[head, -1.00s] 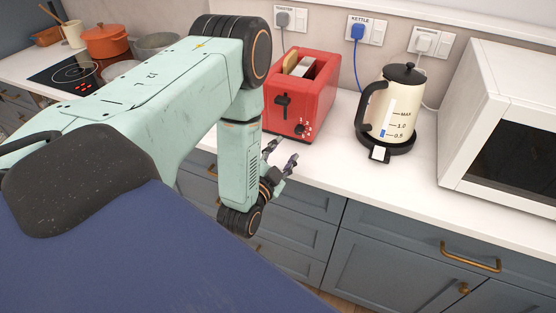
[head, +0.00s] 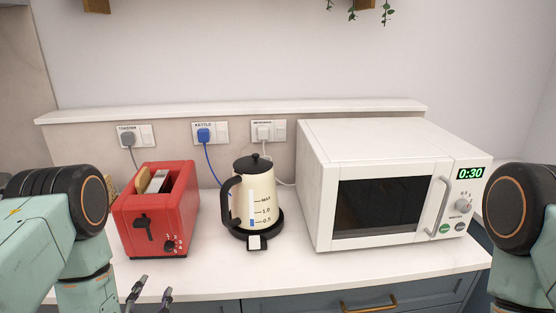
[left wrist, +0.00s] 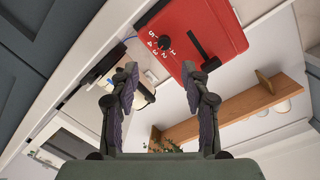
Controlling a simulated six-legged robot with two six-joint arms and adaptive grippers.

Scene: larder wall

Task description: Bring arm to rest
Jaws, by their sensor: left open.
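My left gripper (head: 150,294) is at the lower edge of the head view, in front of the counter and below the red toaster (head: 183,212). In the left wrist view its two fingers (left wrist: 160,95) stand apart with nothing between them. The toaster also shows in the left wrist view (left wrist: 215,25), beyond the fingertips and not touched. My right arm shows at the right edge of the head view, but its gripper is outside the picture.
A cream kettle (head: 264,190) stands on its black base beside the toaster. A white microwave (head: 318,225) showing 0:30 stands to the right. Wall sockets carry plugs, a blue one (head: 204,135) at the kettle socket. Bare counter (head: 220,272) runs along the front.

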